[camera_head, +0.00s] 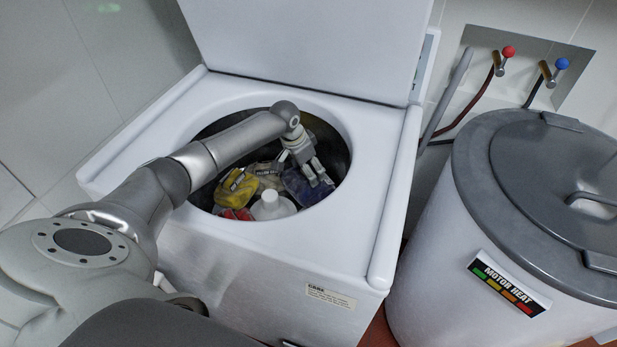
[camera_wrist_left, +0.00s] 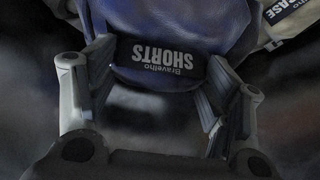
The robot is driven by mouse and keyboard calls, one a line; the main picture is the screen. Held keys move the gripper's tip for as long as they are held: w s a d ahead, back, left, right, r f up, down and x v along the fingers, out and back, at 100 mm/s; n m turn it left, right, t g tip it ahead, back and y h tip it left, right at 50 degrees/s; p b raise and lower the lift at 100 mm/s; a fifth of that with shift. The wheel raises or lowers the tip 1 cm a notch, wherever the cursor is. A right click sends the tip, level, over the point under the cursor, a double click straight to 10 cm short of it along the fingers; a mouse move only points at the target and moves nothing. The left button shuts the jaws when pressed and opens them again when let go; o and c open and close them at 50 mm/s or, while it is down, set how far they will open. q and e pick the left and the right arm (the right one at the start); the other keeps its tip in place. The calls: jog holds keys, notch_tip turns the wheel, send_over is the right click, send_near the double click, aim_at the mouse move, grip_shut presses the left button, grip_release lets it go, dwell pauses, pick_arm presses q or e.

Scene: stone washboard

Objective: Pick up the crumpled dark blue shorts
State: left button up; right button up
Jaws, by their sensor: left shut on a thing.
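The dark blue shorts (camera_head: 297,184) lie inside the washing machine's round tub, at the right of the things in it. My left gripper (camera_head: 318,176) reaches down into the tub at the shorts. In the wrist view its two fingers (camera_wrist_left: 158,88) stand on either side of the labelled edge and are shut on it. The lower part of the shorts is hidden in the head view. My right gripper is not in view.
A yellow item (camera_head: 236,188), a white bottle (camera_head: 271,206) and a red item (camera_head: 238,214) lie left of the shorts. The tub rim (camera_head: 345,200) surrounds them closely. The raised lid (camera_head: 310,45) stands behind. A grey-lidded drum (camera_head: 440,250) stands at the right.

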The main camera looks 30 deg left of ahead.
pick_arm(q)
jog(key=shift+r, duration=0.1)
jog(key=shift+a+r, duration=0.1)
jog(key=shift+r, duration=0.05)
notch_tip(320, 180, up, 11)
jog(key=s+a, duration=0.3)
jog(key=s, duration=0.6)
jog(key=s+a, duration=0.3)
jog(key=s, duration=0.6)
jog(key=shift+s+a+b, duration=0.35)
jog(key=shift+a, duration=0.05)
jog(key=shift+r, duration=0.2)
notch_tip(320, 180, up, 18)
jog(key=p, duration=1.8)
jog(key=shift+f, duration=0.15)
